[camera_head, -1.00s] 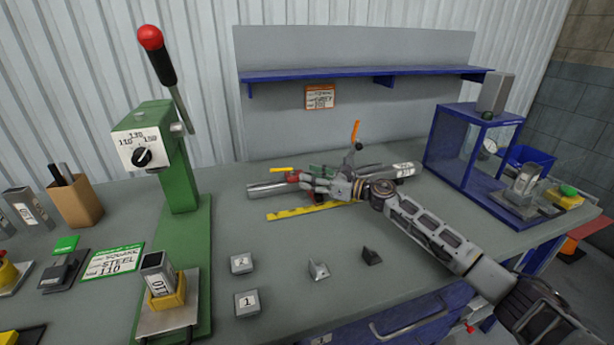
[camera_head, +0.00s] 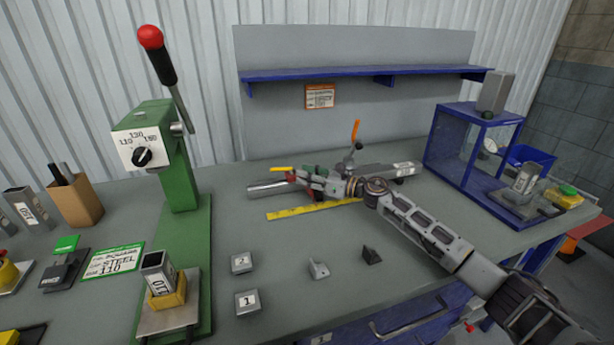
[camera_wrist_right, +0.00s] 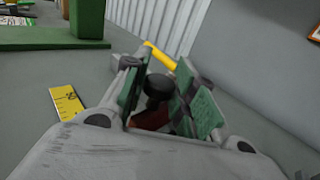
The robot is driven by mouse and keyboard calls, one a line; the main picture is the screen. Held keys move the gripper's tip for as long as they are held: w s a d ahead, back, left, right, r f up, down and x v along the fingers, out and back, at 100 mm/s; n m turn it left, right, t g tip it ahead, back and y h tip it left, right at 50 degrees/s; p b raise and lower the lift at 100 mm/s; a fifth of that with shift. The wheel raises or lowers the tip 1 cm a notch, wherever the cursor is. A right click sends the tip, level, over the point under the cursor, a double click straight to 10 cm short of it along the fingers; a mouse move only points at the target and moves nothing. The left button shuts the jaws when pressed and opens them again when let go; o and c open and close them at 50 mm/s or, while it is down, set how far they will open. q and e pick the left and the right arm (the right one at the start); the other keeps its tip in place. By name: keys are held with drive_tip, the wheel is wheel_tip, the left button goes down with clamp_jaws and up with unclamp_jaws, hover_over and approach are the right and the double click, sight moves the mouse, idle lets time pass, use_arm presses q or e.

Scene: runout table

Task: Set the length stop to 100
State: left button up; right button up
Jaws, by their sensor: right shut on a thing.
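The length stop (camera_head: 291,177) is a small red block with a yellow lever, on the grey bar at the back middle of the table. In the right wrist view its black knob (camera_wrist_right: 159,86) shows between my green finger pads, with the yellow lever (camera_wrist_right: 160,56) beyond and red below. My right gripper (camera_head: 313,180) is shut on the knob, and it also shows in the right wrist view (camera_wrist_right: 158,92). The yellow scale (camera_head: 300,211) lies in front of the bar; its numbers are too small to read. My left gripper is not in view.
A green press (camera_head: 180,160) with a dial stands on the left. Blocks marked 1 (camera_head: 247,303) and 2 (camera_head: 241,263) sit in front. An orange-handled lever (camera_head: 355,132) rises behind my arm. A blue-framed box (camera_head: 432,150) stands at the right. A blue shelf (camera_head: 350,73) hangs behind.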

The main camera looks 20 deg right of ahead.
clamp_jaws()
drive_tip(key=shift+a, duration=0.45)
drive_tip(key=shift+s+a+p, duration=0.15)
drive_tip(key=shift+a+p, duration=0.9)
drive_tip(key=shift+a, duration=2.45)
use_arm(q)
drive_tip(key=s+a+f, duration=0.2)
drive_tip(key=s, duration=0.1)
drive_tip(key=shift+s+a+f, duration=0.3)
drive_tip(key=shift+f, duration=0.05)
use_arm(e)
drive_tip(key=o, duration=1)
unclamp_jaws()
drive_tip(key=shift+o, duration=0.2)
drive_tip(key=shift+d, duration=0.15)
drive_tip(key=shift+v, duration=5.9)
